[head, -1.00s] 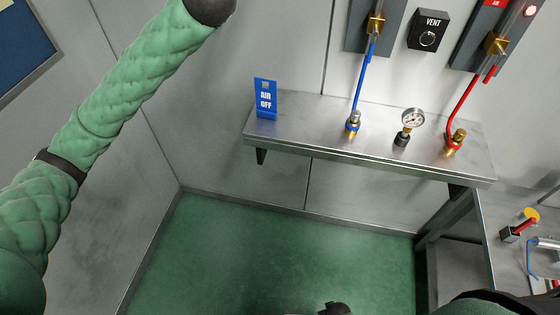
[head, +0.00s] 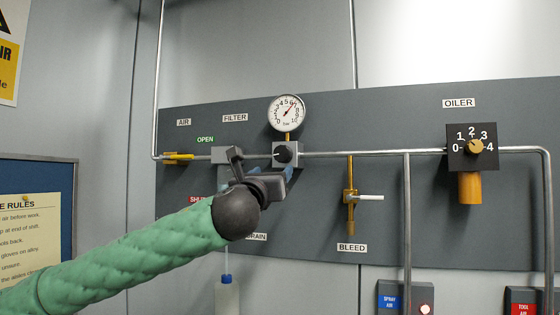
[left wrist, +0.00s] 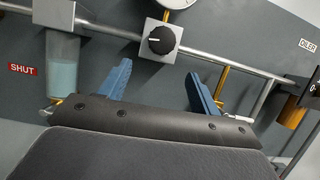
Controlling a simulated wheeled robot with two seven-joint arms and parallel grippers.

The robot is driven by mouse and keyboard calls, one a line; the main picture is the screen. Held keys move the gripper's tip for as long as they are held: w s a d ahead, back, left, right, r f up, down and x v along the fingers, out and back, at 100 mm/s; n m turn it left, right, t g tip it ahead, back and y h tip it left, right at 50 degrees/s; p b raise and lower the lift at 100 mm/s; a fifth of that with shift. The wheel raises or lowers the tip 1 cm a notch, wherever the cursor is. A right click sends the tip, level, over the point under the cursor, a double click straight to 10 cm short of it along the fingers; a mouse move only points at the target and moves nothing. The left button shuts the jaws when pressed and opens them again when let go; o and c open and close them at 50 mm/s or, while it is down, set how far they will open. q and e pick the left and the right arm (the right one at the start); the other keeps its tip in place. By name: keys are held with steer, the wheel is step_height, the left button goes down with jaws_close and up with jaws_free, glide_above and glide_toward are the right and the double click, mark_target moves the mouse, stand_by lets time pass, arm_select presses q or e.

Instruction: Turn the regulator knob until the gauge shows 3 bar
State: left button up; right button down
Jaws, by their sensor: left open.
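The regulator knob (head: 284,153) is black and round on a grey block in the pipe, just below the gauge. The round white gauge (head: 287,113) has its needle pointing to the upper right, near 6. My left gripper (head: 264,172) is in front of the panel, just below the knob in the picture, open and empty. In the left wrist view, its two blue fingers (left wrist: 160,86) are spread apart and the knob (left wrist: 161,40) lies beyond them, clear of both. Only the lower edge of the gauge (left wrist: 178,3) shows there. My right gripper is out of view.
Left of the regulator are the filter (head: 228,155) and a yellow air valve lever (head: 178,157). To the right are the bleed valve (head: 350,197) with its white handle and the oiler dial (head: 473,147). A vertical pipe (head: 407,225) runs down right of the bleed valve.

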mark_target(281, 157)
arm_select(q)
steer(key=w+r+p, duration=0.2)
steer(key=shift+w+d+r, duration=0.25)
steer(key=shift+d+r, duration=0.1)
steer(key=p+x, duration=0.2)
steer(key=x, duration=0.1)
steer(key=shift+w, duration=0.1)
steer(key=shift+w+d+r+p, duration=0.1)
steer(key=shift+w+d+p, duration=0.15)
steer(key=shift+w+p, duration=0.4)
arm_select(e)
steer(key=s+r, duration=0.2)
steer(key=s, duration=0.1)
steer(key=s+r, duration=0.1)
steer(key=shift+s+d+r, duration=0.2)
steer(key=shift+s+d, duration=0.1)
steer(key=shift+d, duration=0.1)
